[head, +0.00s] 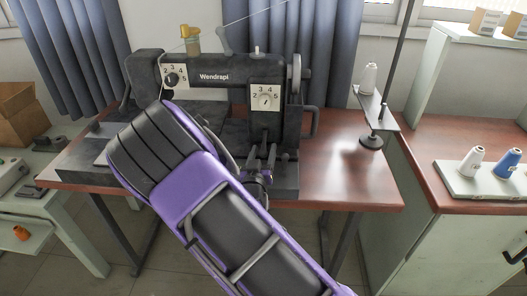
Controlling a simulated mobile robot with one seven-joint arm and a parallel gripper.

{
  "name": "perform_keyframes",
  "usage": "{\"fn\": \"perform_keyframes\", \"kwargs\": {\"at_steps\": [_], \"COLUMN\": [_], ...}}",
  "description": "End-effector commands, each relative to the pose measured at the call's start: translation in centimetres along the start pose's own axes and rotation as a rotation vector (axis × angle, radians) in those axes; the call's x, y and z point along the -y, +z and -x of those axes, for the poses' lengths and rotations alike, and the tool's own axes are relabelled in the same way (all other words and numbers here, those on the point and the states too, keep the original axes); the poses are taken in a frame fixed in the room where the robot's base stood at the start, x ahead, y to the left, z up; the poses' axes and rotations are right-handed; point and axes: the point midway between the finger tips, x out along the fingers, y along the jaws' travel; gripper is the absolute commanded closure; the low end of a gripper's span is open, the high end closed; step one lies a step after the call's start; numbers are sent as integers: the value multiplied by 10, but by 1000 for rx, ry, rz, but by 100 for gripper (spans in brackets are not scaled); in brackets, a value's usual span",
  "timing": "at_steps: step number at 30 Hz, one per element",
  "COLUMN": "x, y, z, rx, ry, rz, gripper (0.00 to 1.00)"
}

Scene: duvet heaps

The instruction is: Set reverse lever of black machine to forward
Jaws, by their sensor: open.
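The black machine (215,77), a sewing machine marked "Wendrapi", stands on a reddish-brown table. It has a numbered dial (173,78) on its left head and another numbered dial (265,97) on its right column. I cannot single out the reverse lever with certainty; a dark bar (313,122) sticks out at the column's right side. My gripper (262,156) is in front of the lower right column, below the right dial, with dark fingers pointing up and apart. It looks empty; contact with the machine cannot be told. My purple and black arm hides the machine's front left and part of its base.
A thread stand with a white spool (369,77) stands right of the machine. The table (345,160) is clear between them. A cabinet at the right holds a rack with a white spool (471,162) and a blue spool (508,162). A cardboard box (18,113) is at the far left.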

Motion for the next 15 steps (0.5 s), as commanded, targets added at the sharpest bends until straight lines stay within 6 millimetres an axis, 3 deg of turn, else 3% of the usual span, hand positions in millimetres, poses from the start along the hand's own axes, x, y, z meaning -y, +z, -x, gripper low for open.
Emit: {"fn": "perform_keyframes", "kwargs": {"at_steps": [10,15], "x": [0,0], "y": [0,0], "z": [-4,-4], "rx": [0,0], "ry": [0,0], "rz": [0,0], "gripper": [41,72]}}
